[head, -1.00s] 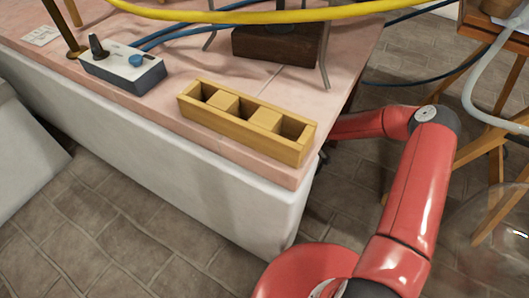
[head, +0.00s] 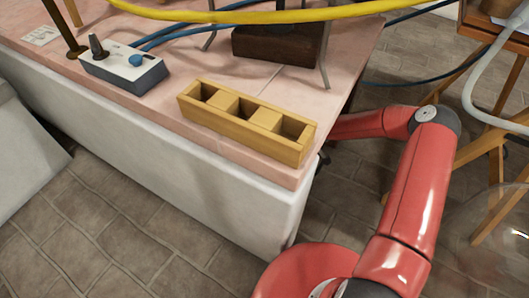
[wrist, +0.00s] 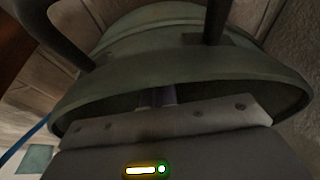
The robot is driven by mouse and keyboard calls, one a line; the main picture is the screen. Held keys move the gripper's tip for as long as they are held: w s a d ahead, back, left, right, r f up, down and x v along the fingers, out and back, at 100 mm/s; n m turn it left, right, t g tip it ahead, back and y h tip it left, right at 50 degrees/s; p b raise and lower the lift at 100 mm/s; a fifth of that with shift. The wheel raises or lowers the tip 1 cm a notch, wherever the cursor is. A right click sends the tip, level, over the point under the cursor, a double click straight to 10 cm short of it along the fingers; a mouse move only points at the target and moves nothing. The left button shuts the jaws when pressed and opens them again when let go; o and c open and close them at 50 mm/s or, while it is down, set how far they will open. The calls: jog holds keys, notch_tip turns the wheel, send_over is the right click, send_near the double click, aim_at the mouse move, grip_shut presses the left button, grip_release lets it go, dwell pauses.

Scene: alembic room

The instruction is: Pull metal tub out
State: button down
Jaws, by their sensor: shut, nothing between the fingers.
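The metal tub (wrist: 190,70) shows only in the wrist view, as a dark grey-green rounded vessel with a wide curved rim across the middle of the picture. Dark bars cross the tub's upper part at left and right. My gripper (wrist: 156,97) is close to it, with small shut fingers showing in the dark gap below the rim. The fingers hold nothing. I cannot tell whether they touch the tub. In the head view my red arm reaches in behind the right end of the table, and both the gripper and the tub are hidden there.
The pink-topped table (head: 235,150) has a white side and stands left of my arm. A wooden box with compartments (head: 247,122) sits at its near right edge, beside a switch box (head: 122,68). A wooden stand (head: 490,150) is at the right. Brick floor (head: 120,230) is clear in front.

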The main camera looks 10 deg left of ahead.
jog(key=s+d+p, duration=0.1)
jog(key=s+d, duration=0.1)
jog(key=d, duration=0.3)
jog(key=shift+s+d, duration=0.2)
jog(key=shift+d, duration=0.15)
dwell(0.4)
jog(key=s+d+p, duration=0.1)
jog(key=s+d, duration=0.1)
jog(key=d, duration=0.3)
jog(key=shift+s+d, duration=0.25)
jog(key=shift+d, duration=0.05)
jog(key=shift+f, duration=0.1)
dwell(0.4)
jog(key=shift+s+d+p, duration=0.35)
jog(key=shift+s+d, duration=0.05)
jog(key=shift+d, duration=0.5)
jog(key=shift+s+d+p, duration=0.35)
jog(key=shift+d+p, duration=0.05)
jog(key=shift+d, duration=0.55)
jog(key=shift+s+d+p, duration=0.35)
jog(key=shift+s+d, duration=0.05)
jog(key=shift+d, duration=0.5)
jog(key=s+d+p, duration=0.1)
jog(key=s+d, duration=0.1)
jog(key=d, duration=0.3)
jog(key=shift+s+d, duration=0.2)
jog(key=shift+d, duration=0.05)
